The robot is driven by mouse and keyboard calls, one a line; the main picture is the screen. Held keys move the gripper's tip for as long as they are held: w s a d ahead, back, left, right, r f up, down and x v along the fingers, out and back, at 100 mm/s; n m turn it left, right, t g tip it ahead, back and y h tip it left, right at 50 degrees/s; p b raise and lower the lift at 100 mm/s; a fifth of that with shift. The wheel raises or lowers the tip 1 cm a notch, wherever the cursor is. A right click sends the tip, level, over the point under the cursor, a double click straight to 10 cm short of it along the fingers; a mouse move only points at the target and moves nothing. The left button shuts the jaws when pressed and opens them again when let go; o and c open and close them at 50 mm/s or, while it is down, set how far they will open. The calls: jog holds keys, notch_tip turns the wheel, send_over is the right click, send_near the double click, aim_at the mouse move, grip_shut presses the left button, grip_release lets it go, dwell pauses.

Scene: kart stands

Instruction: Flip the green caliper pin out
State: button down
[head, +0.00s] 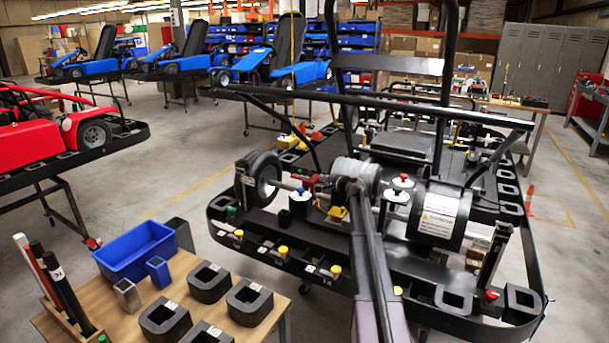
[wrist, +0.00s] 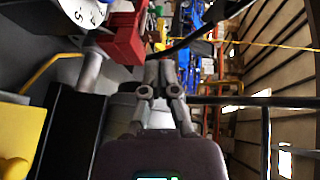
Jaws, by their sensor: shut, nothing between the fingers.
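The red caliper (head: 307,181) sits beside the black wheel on the kart. A red block, likely the same caliper, shows in the wrist view (wrist: 124,38), just left of my fingertips. A tiny green spot (head: 300,190) shows by the caliper in the head view; it is too small to tell whether it is the pin. No green pin can be made out in the wrist view. My gripper (wrist: 160,68) is shut and empty, its fingers close to the red block; I cannot tell whether they touch. In the head view my arm hides the fingertips.
The black wheel (head: 259,180) stands left of the caliper. The kart's black bumper (head: 345,265) runs around the front, with yellow and red caps. A roll bar rises behind. A wooden table (head: 118,318) with a blue bin (head: 136,252) stands at lower left.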

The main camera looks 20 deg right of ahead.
aim_at(304, 179)
jog(key=shift+w, duration=0.1)
jog(key=b+x, duration=0.2)
jog(key=x, duration=1.2)
jog(key=shift+f+b, duration=0.1)
jog(key=shift+b, duration=0.3)
jog(key=w+a, duration=0.2)
jog(key=shift+w+a, duration=0.15)
jog(key=shift+w, duration=0.15)
jog(key=shift+s, duration=0.15)
jog(key=p+v, duration=0.2)
jog(key=v, duration=1.2)
jog(key=shift+p, duration=0.4)
